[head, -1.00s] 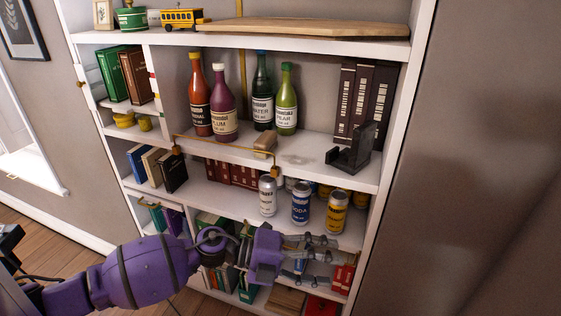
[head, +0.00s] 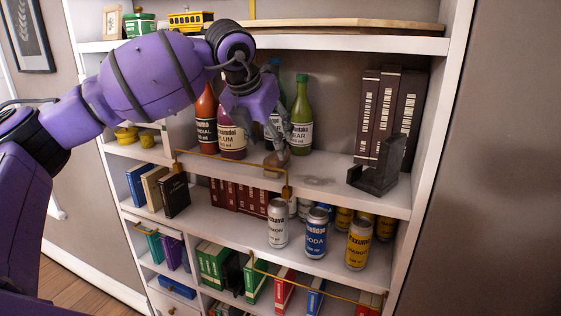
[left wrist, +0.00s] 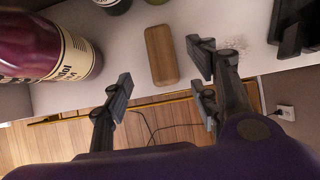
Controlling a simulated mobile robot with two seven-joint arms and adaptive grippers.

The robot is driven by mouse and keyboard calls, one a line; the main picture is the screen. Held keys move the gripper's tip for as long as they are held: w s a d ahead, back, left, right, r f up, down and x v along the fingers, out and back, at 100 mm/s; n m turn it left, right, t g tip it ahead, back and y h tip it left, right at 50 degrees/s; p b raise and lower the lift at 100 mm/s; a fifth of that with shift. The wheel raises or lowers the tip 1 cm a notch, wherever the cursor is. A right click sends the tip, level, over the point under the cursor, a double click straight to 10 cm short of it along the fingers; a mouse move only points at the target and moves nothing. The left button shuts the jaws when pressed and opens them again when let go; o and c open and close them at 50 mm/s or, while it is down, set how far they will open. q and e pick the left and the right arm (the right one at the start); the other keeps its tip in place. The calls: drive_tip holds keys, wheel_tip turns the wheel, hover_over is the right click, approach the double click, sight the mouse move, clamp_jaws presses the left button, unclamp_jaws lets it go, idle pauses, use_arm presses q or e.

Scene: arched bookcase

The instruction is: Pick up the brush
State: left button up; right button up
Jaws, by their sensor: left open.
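The brush (head: 276,162) looks like a small brown wooden block and lies on the bottle shelf near its front edge. No bristles show. In the left wrist view the brush (left wrist: 161,56) lies lengthwise, just beyond and between the open fingers. My left gripper (head: 283,140) points down above the brush in the head view, its fingers partly hiding it. The same left gripper (left wrist: 160,78) shows empty in the left wrist view, one finger on each side. My right gripper is not in view.
A green bottle (head: 301,120) stands behind the gripper. A black bookend (head: 378,168) stands to the right. A brass rail (head: 230,166) runs along the shelf front. Cans (head: 317,232) stand below.

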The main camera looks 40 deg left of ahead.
sight(277, 162)
use_arm(q)
drive_tip(key=shift+a+r, duration=0.25)
drive_tip(key=shift+w+d+f, duration=0.1)
drive_tip(key=shift+w+f, duration=0.1)
drive_tip(key=shift+f, duration=0.3)
drive_tip(key=shift+w+f, duration=0.2)
drive_tip(key=shift+f, duration=0.25)
drive_tip(key=shift+w+f, duration=0.25)
drive_tip(key=x, duration=0.4)
drive_tip(key=shift+w+d+f, duration=0.15)
drive_tip(key=shift+d, duration=0.05)
drive_tip(key=shift+c, duration=0.7)
drive_tip(key=c, duration=1.1)
drive_tip(key=shift+c, duration=0.2)
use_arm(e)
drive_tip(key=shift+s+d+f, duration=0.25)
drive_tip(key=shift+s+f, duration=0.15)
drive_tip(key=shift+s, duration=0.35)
